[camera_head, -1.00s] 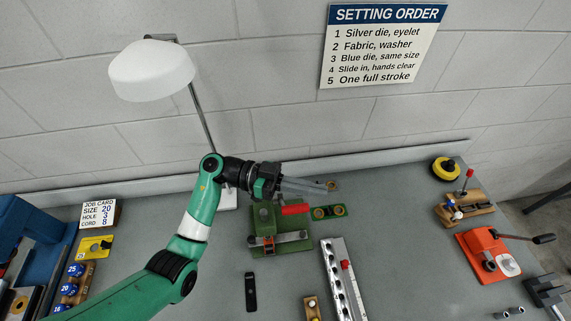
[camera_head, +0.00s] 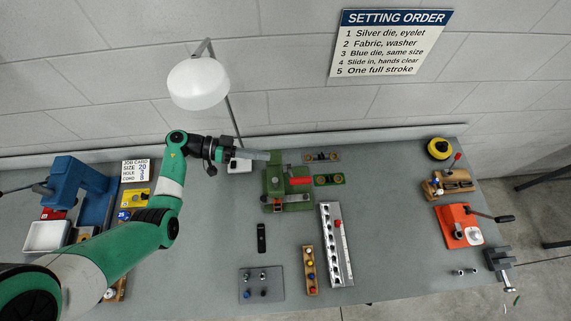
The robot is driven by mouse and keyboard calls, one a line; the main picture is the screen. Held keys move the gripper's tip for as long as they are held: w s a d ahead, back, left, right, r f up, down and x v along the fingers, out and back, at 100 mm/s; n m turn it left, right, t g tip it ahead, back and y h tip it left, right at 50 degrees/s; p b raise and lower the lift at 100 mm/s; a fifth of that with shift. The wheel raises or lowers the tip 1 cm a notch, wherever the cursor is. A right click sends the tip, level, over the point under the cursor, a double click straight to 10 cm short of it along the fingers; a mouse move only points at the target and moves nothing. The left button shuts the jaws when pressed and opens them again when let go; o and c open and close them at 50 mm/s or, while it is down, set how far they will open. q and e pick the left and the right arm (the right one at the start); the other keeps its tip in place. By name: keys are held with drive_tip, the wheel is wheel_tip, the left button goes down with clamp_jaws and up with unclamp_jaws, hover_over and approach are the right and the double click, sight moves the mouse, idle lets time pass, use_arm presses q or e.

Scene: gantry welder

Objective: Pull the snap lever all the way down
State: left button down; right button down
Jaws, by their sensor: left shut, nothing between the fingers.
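A green press (camera_head: 273,183) stands near the back middle of the bench, with a lever ending in a red grip (camera_head: 300,181) that points right and looks about level. My left gripper (camera_head: 266,155) is shut and empty. Its fingers point right, ending at the top of the green press in the picture, left of the red grip; I cannot tell whether they touch the press. A blue press (camera_head: 85,190) with a lever stands at the left, and a red press (camera_head: 457,226) with a dark-handled lever at the right. No label shows which is the snap lever. My right gripper is not in view.
A lamp (camera_head: 198,84) stands behind my left wrist. A long metal rail (camera_head: 336,245), a wooden strip (camera_head: 309,270) and a grey plate (camera_head: 261,284) lie in front. The bench between rail and red press is clear.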

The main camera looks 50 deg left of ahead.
use_arm(q)
drive_tip(key=w+d+f, duration=0.1)
drive_tip(key=d, duration=0.1)
drive_tip(key=w+d+f, duration=0.2)
drive_tip(key=d, duration=0.1)
drive_tip(key=w+d+f, duration=0.2)
drive_tip(key=d, duration=0.1)
drive_tip(key=shift+w+d+b, duration=0.15)
drive_tip(key=shift+d+b, duration=0.05)
drive_tip(key=shift+b, duration=0.2)
drive_tip(key=shift+d+f, duration=0.15)
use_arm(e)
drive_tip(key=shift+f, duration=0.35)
use_arm(q)
drive_tip(key=shift+d, duration=0.1)
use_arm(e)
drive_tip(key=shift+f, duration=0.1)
